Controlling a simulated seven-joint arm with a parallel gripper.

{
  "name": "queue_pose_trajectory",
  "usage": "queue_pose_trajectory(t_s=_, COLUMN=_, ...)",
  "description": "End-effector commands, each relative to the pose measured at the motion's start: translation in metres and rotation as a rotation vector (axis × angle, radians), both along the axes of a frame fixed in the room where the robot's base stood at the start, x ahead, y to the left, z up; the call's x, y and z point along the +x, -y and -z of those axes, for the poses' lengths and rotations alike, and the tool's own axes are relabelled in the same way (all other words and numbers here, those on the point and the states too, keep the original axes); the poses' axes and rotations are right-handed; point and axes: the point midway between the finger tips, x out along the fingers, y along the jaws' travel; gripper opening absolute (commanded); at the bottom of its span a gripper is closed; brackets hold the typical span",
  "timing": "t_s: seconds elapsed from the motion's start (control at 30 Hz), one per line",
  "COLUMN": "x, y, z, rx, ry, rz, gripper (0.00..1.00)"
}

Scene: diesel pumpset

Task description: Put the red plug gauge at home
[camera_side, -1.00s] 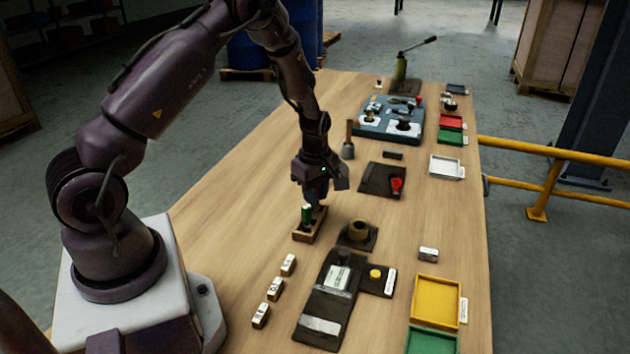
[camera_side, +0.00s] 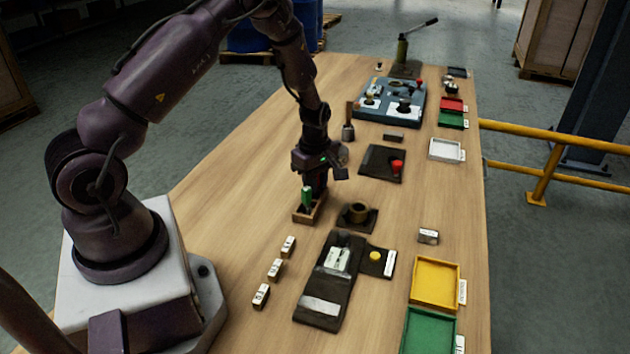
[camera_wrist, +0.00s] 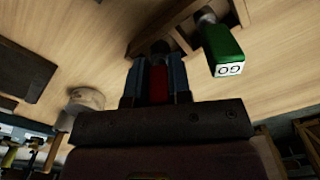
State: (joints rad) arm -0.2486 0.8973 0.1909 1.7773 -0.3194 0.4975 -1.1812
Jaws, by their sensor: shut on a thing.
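My gripper (camera_side: 316,194) is shut on the red plug gauge (camera_wrist: 158,84), which shows between the two fingers in the wrist view. In the side view the fingers hide the red gauge. The gripper points down at the wooden block (camera_side: 306,217), at its far end. A green plug gauge (camera_side: 306,197) stands in the near part of the block.
A dark mat with a brass-coloured ring (camera_side: 357,213) lies right of the block. A dark fixture plate (camera_side: 326,308) and several small labelled blocks (camera_side: 275,269) are in front. A dark mat with a red-topped part (camera_side: 396,167) lies behind right. Bare table is left of the block.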

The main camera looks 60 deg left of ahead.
Motion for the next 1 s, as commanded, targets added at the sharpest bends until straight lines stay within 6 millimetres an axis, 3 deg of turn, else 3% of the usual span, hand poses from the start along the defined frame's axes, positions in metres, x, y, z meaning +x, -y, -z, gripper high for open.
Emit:
queue_pose_trajectory(t_s=0.6, x=0.0001, y=-0.0002, z=0.0071, rx=0.0, ry=0.0, rz=0.0, gripper=0.0)
queue_pose_trajectory(t_s=0.63, x=0.0002, y=-0.0003, z=0.0068, rx=0.0, ry=0.0, rz=0.0, gripper=0.26)
queue_pose_trajectory(t_s=0.73, x=0.0002, y=-0.0003, z=0.0067, rx=0.0, ry=0.0, rz=0.0, gripper=0.49)
queue_pose_trajectory(t_s=1.0, x=0.0001, y=-0.0001, z=0.0064, rx=0.0, ry=0.0, rz=0.0, gripper=0.49)
